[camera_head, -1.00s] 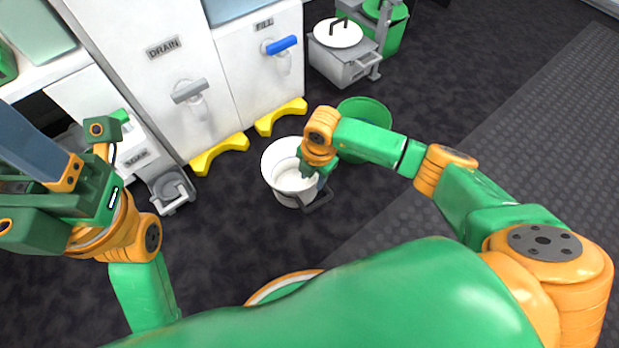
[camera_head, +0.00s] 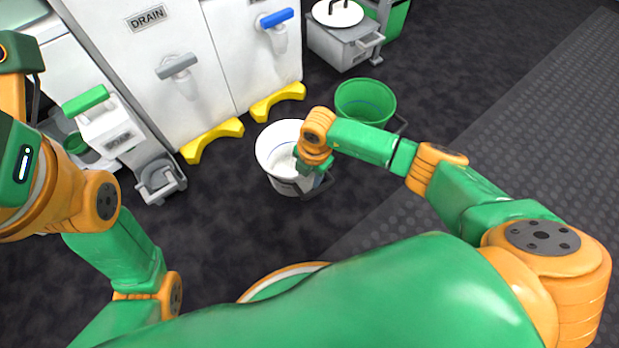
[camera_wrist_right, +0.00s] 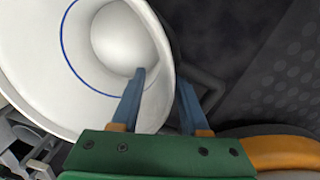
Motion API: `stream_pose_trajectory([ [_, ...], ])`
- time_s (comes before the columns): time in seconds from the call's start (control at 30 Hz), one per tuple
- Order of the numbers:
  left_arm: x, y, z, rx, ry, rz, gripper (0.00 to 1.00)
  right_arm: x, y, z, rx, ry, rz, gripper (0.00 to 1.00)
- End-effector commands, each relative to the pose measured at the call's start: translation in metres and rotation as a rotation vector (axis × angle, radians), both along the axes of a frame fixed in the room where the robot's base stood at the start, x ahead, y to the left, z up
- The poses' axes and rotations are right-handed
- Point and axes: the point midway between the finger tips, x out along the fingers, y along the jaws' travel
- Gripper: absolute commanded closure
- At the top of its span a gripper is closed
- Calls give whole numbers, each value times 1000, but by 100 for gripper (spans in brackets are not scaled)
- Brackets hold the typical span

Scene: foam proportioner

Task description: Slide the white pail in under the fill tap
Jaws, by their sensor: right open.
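The white pail (camera_head: 272,150) stands upright on the dark floor, in front of the right yellow curved piece and apart from the cabinet. The fill tap (camera_head: 279,36), with a blue lever, is on the right white cabinet door, beyond the pail. My right gripper (camera_head: 312,178) is at the pail's right near rim. In the right wrist view, my right gripper (camera_wrist_right: 164,85) is open, one finger inside the pail (camera_wrist_right: 85,25) and one outside, with the wall between them. Whether either finger touches is unclear. My left arm is at the left, its fingers out of view.
Two yellow curved pieces (camera_head: 212,138) lie at the cabinet foot. The drain tap (camera_head: 178,70) has a grey lever. A green bucket (camera_head: 365,98) stands right of the pail, and a grey lidded box (camera_head: 345,45) beyond it. Dark floor is clear left of the pail.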

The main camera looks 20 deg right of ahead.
Motion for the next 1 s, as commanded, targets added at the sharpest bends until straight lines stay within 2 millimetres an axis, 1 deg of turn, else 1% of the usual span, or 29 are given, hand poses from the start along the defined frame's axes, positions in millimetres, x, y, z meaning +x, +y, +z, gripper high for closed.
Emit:
stream_pose_trajectory([
  [0.27, -1, 0, 1, 0, -2, 0, 50, 0, 0, -1, 0, 0, 0, 55],
  [0.3, -1, 0, 1, 0, -2, 0, 50, 0, 0, -1, 0, 0, 0, 66],
  [0.37, -1, 0, 1, 0, -2, 0, 50, 0, 0, -1, 0, 0, 0, 82],
  [0.4, -1, 0, 1, 0, -2, 0, 50, 0, 0, -1, 0, 0, 0, 93],
  [0.43, -1, 0, 1, 0, -3, 0, 50, 0, 0, -1, 0, 0, 0, 100],
  [1.0, -1, 0, 0, -1, -3, 0, 50, 0, 0, -1, -1, 1, 0, 100],
])
